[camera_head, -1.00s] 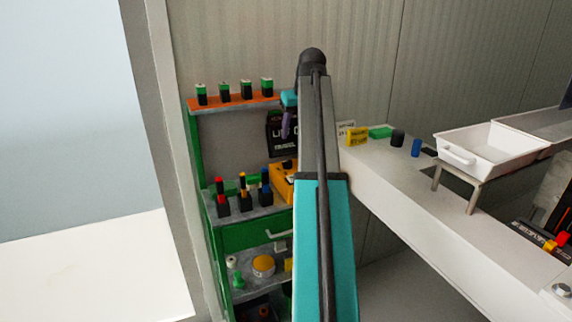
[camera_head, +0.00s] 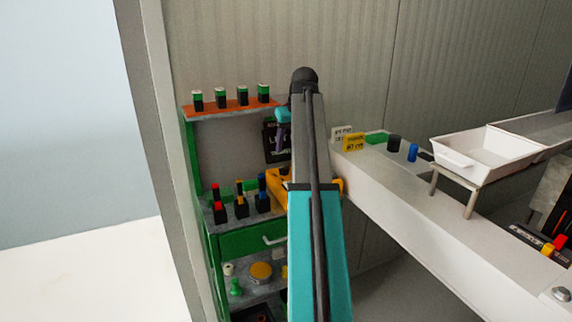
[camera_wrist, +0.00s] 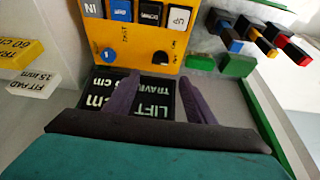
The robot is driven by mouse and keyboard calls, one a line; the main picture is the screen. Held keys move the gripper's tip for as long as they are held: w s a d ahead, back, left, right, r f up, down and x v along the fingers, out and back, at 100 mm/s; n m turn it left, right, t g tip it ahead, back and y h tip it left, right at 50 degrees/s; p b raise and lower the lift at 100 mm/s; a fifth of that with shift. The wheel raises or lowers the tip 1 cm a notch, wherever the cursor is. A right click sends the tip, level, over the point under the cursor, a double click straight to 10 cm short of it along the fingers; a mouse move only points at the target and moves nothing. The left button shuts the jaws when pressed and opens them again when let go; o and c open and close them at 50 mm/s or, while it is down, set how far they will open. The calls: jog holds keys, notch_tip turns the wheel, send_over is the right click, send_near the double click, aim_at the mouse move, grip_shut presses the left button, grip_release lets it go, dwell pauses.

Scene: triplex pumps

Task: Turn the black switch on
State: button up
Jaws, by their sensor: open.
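The black switch (camera_wrist: 160,57) is a small dark knob on the face of a yellow control box (camera_wrist: 135,38), in the wrist view. A blue knob (camera_wrist: 108,55) sits to its left. My gripper (camera_wrist: 158,80) has two purple fingers spread apart with nothing between them. Its tips point toward the box edge, just below the black switch in the wrist view; I cannot tell if they touch. In the head view the yellow box (camera_head: 279,188) stands on the green shelf, partly hidden by my arm, and my gripper (camera_head: 281,143) shows above it. The switch is hidden there.
A dark LIFT/TRAVEL label panel (camera_wrist: 152,103) lies behind my fingers. Several small coloured-top switches (camera_head: 240,203) stand beside the box on the green shelf unit (camera_head: 236,242). A white bench (camera_head: 420,215) with yellow and white tags (camera_head: 354,142) lies to the right.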

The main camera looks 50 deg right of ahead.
aim_at(284, 167)
jog(key=x, duration=1)
jog(key=shift+f+p, duration=0.3)
jog(key=shift+p, duration=0.05)
jog(key=shift+c, duration=0.3)
jog(key=c, duration=1)
